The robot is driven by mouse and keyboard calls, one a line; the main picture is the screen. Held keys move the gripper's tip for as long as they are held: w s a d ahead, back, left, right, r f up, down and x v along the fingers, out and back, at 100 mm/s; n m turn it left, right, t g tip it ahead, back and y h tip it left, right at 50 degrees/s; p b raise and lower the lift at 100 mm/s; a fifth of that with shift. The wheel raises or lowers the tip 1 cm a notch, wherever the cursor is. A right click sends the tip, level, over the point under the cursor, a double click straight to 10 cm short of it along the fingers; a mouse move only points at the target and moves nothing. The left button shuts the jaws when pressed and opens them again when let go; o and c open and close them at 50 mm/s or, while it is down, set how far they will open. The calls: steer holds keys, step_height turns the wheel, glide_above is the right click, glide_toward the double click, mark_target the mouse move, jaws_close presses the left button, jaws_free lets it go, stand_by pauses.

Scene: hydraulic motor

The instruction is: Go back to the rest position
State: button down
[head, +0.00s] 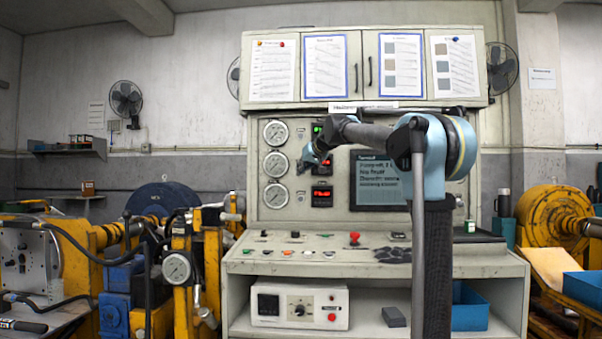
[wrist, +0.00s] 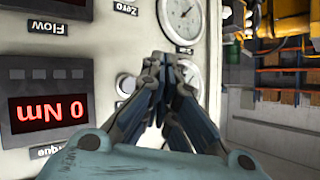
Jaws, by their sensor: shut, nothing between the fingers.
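My gripper (head: 309,158) is in front of the upright panel of the control console (head: 467,265) in the head view, between the round gauges and the red digital displays. In the wrist view its fingers (wrist: 165,65) are drawn together at the tips, with nothing between them. A torque display (wrist: 48,112) reading 0 Nm shows upside down to its left there. A round gauge (wrist: 182,18) is beyond the fingertips. I cannot tell whether the fingers touch the panel.
The console desk holds a red knob (head: 354,238) and several small buttons. Yellow machinery with a gauge (head: 177,268) stands at left. A yellow motor (head: 553,215) and a blue bin (head: 587,284) are at right. A white power unit (head: 299,305) sits on the lower shelf.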

steer(key=shift+s, duration=0.95)
steer(key=s+d+f+m+g+h, duration=0.1)
steer(key=s+d+f+g+h, duration=0.1)
steer(key=s+d+f, duration=0.7)
steer(key=s+d+f+m+g+h, duration=0.1)
steer(key=s+d+f, duration=0.8)
steer(key=s+f, duration=1.5)
steer(key=s+d+f+m+g+h, duration=0.2)
steer(key=s+d+f+g+h, duration=0.2)
steer(key=s+d+f, duration=0.5)
steer(key=s+f, duration=0.8)
steer(key=f, duration=0.3)
steer(key=shift+s+g, duration=0.25)
steer(key=shift+g, duration=0.05)
steer(key=shift+w+f, duration=0.1)
steer(key=shift+f, duration=0.05)
steer(key=shift+w+f, duration=0.15)
steer(key=shift+w, duration=0.2)
